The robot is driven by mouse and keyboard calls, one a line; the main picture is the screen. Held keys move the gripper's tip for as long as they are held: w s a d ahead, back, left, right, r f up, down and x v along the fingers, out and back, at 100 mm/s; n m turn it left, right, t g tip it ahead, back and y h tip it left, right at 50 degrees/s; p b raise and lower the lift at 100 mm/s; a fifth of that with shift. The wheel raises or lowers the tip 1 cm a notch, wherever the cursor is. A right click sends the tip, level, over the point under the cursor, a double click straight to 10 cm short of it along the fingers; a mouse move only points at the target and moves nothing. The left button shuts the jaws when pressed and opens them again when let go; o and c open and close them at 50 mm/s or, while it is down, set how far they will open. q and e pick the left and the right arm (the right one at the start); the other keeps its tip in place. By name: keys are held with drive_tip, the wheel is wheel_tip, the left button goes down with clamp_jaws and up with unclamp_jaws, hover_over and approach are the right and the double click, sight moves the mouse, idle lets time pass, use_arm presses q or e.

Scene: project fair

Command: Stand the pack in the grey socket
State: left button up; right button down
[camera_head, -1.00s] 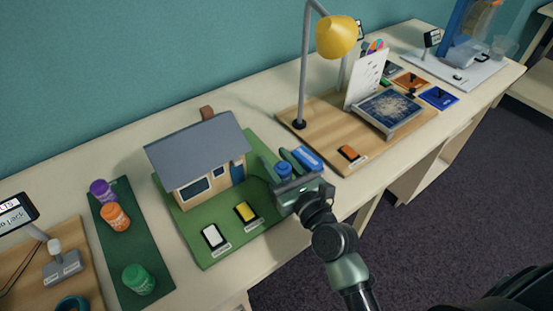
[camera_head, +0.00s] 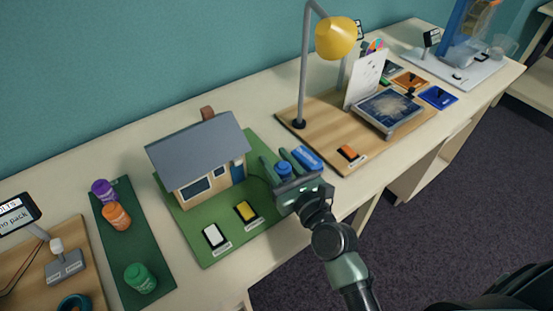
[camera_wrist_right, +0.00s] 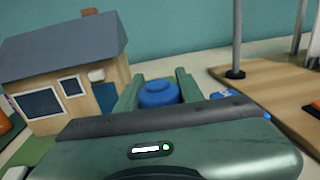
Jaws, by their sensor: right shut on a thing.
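My right gripper (camera_head: 277,160) is over the right side of the green house board, shut on a blue round pack (camera_head: 284,169). In the right wrist view the blue pack (camera_wrist_right: 158,93) shows between the two green fingers; its lower part is hidden by the gripper body. I cannot tell whether it touches the board. A grey base (camera_head: 65,266) with a white-topped post stands at the lower left, by a display (camera_head: 17,213) on which "no pack" can be read. I cannot tell whether this base is the grey socket. My left gripper is not in view.
The model house (camera_head: 199,160) stands close left of the gripper. A blue block (camera_head: 307,158) lies just beyond it. Purple (camera_head: 103,191), orange (camera_head: 116,216) and green (camera_head: 140,278) packs stand on a dark green mat (camera_head: 128,245). A yellow lamp (camera_head: 335,38) stands at the back.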

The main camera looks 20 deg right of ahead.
sight(287, 180)
drive_tip(key=shift+f+b, duration=0.45)
drive_tip(key=shift+f, duration=0.15)
drive_tip(key=c, duration=1.2)
unclamp_jaws()
drive_tip(key=shift+s, duration=0.1)
drive_tip(key=shift+v, duration=2.55)
drive_tip(key=shift+b+v, duration=0.5)
drive_tip(key=shift+v, duration=2.4)
